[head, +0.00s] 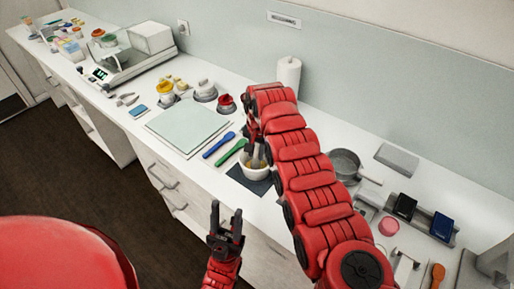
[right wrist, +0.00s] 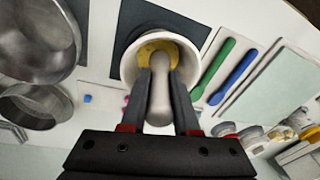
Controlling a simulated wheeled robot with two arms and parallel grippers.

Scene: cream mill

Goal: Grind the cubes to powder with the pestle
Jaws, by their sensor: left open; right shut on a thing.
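The white mortar (head: 256,171) stands on a dark mat (head: 240,178) on the counter, and it also shows in the right wrist view (right wrist: 127,64). My right gripper (head: 256,146) is shut on the grey pestle (right wrist: 159,98), whose lower end is inside the mortar. Yellow material (right wrist: 147,48) lies in the mortar around the pestle end; I cannot tell whether it is cubes or powder. My left gripper (head: 226,222) is open and empty, in front of the counter edge, apart from the mortar.
A green spatula (head: 231,153) and a blue spatula (head: 218,145) lie left of the mortar, beside a pale glass board (head: 188,127). A metal pan (head: 345,164) stands to the right. A paper roll (head: 288,75) and a scale (head: 118,72) are farther back.

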